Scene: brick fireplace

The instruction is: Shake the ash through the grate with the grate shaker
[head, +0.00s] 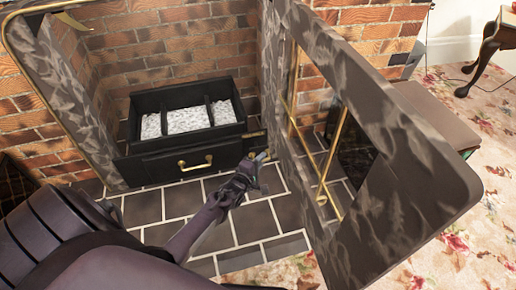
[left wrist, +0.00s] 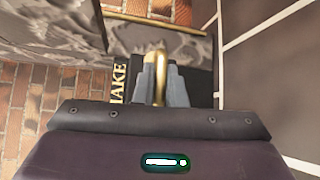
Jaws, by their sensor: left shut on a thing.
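The black grate (head: 140,101) stands inside the brick fireplace, with pale grey ash (head: 190,119) between its dark bars. Below it is a black front with a brass pull handle (head: 195,162). The grate shaker, a small brass handle (head: 260,156), is at the right end of this front. My left gripper (head: 257,166) is at it. In the left wrist view the grey fingers are shut around the brass shaker (left wrist: 160,66), beside a black plate with gold letters, of which "HAKE" shows. The fingers hide part of the shaker. My right gripper is out of view.
A large dark marbled panel (head: 380,180) with an opening and brass rods stands close to the right of my left gripper. A marbled side wall (head: 72,100) is on the left.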

